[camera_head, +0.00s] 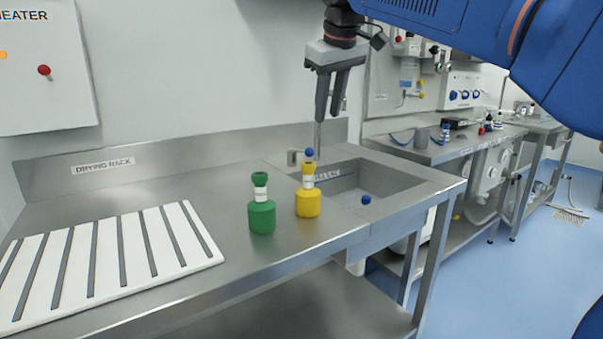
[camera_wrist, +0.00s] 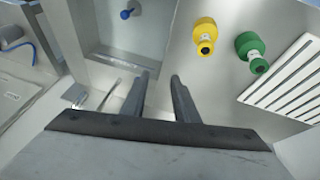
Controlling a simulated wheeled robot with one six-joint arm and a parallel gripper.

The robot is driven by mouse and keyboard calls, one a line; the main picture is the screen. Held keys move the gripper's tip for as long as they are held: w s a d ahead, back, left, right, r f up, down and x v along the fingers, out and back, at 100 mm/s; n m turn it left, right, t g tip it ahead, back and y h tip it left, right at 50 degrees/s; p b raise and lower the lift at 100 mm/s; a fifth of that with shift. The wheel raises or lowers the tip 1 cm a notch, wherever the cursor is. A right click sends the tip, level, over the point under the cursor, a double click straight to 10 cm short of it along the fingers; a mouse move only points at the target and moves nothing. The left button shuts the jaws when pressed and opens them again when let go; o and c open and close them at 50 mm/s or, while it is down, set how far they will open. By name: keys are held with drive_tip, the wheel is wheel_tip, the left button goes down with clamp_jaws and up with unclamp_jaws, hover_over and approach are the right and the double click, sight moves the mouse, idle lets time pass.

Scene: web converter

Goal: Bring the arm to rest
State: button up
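My gripper (camera_head: 331,116) hangs from my blue arm above the back edge of the sink counter, pointing down. In the wrist view my gripper (camera_wrist: 160,80) shows two dark fingers apart with nothing between them. A green bottle (camera_head: 262,217) and a yellow bottle (camera_head: 307,204) stand upright on the steel counter, below and in front of my gripper and apart from it. In the wrist view the yellow bottle (camera_wrist: 205,33) and the green bottle (camera_wrist: 250,48) show from above, beyond the fingertips.
A white slotted drying rack (camera_head: 108,262) lies at the left of the counter. The sink (camera_head: 375,184) is to the right, with a small blue object (camera_head: 366,199) inside. A wall box (camera_head: 45,70) is at upper left. Another bench (camera_head: 440,148) with equipment stands at right. Blue floor is open at right.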

drive_tip(key=s+d+f+m, duration=0.4)
drive_tip(key=s+d+f, duration=1)
drive_tip(key=d+f, duration=0.15)
drive_tip(key=s+d+f+m, duration=0.2)
drive_tip(key=s+d+f, duration=0.1)
drive_tip(key=s+f, duration=0.5)
drive_tip(key=s+d+f+m+h, duration=0.1)
drive_tip(key=s+d+f, duration=0.3)
drive_tip(key=s+f, duration=0.5)
wheel_tip(320, 180, down, 6)
drive_tip(key=shift+d+r+m, duration=0.1)
drive_tip(key=shift+d+m, duration=0.05)
drive_tip(key=shift+m, duration=0.25)
